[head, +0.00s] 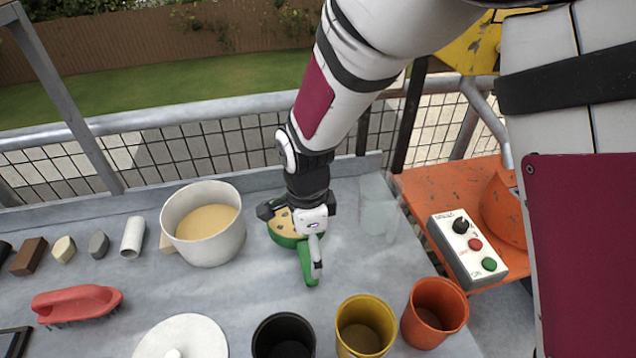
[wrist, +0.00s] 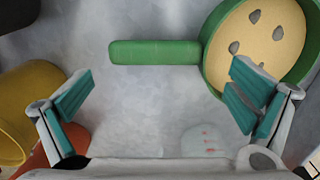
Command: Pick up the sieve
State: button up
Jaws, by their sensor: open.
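The sieve (head: 283,228) is a round green pan with a straight green handle, lying on the grey work surface. It holds a sand-coloured layer with several grey stones on it. My gripper (head: 314,250) is above the sieve and hides part of its rim and handle in the head view. In the wrist view the green handle (wrist: 155,52) lies crosswise, ahead of the fingertips, with the pan (wrist: 262,45) at the upper right. My open gripper (wrist: 160,92) has nothing between its fingers. The right finger overlaps the pan's edge in the picture; contact cannot be told.
A white bucket of sand (head: 207,222) stands left of the sieve. Black (head: 284,338), yellow (head: 366,326) and orange (head: 434,311) pots stand at the front. A faint see-through object (head: 376,212) stands right of the sieve. A red brush (head: 77,304) lies at left.

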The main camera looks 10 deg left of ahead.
aim_at(307, 258)
jog(key=f, duration=0.5)
jog(key=shift+s+a, duration=0.2)
jog(key=c, duration=0.8)
